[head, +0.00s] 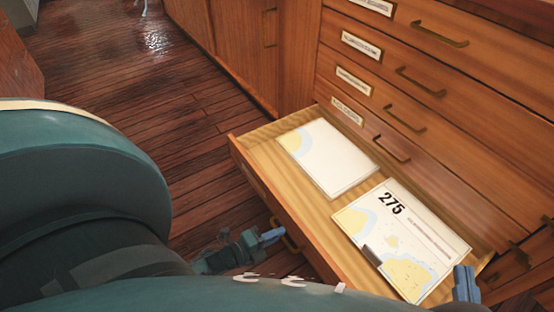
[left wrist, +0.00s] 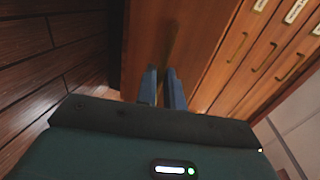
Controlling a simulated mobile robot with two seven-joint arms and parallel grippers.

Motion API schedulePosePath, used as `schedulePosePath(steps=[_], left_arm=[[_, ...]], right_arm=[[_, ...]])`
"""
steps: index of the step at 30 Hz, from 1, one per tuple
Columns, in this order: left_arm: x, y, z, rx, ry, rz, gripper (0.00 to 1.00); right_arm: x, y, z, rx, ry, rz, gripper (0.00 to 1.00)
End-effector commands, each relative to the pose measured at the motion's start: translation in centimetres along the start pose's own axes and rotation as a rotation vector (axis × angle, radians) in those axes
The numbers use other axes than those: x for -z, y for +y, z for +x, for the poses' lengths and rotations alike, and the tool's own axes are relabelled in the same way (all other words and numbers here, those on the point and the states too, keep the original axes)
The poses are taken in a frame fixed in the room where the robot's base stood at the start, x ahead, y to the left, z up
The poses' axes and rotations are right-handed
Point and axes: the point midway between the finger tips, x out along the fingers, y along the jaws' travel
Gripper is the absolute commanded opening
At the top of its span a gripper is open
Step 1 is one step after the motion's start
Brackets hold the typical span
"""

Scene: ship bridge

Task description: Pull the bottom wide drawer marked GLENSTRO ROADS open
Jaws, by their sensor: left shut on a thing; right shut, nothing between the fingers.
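The bottom wide drawer (head: 262,193) stands pulled well out of the wooden cabinet, its inside in plain view in the head view. Its front panel faces down and left, and the label there is too oblique to read. My left gripper (head: 270,237) is shut on the drawer's brass handle (head: 289,241) at the front panel. In the left wrist view the blue fingers (left wrist: 164,88) are close together in front of wood, with a blurred brass handle ahead. My right gripper (head: 466,283) is shut and empty beside the drawer's right part, partly cut off by my body.
Closed labelled drawers (head: 440,130) rise above. Bare plank floor (head: 180,115) lies to the left.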

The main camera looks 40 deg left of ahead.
Motion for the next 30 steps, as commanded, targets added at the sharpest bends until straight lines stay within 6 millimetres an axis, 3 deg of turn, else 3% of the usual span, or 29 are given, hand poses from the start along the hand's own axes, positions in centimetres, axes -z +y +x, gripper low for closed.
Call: schedulePosePath(steps=[5,6,13,23,30], left_arm=[[0.0,0.0,0.0,-0.001,-0.001,0.000,0.00],[0.0,0.0,0.0,-0.001,-0.001,0.000,0.12],[0.0,0.0,0.0,0.000,-0.001,0.000,0.31],[0.0,0.0,-0.6,-0.002,0.000,0.000,0.31],[0.0,-0.1,-5.1,-0.006,-0.001,-0.001,0.31]], right_arm=[[0.1,0.0,0.0,-0.001,0.001,0.001,0.00],[0.1,0.0,0.0,-0.001,0.001,0.001,0.00],[0.1,0.0,0.0,-0.001,0.002,0.001,0.00],[0.4,0.1,0.0,-0.001,0.002,-0.001,0.00],[1.2,0.2,0.0,0.000,-0.005,-0.030,0.00]])
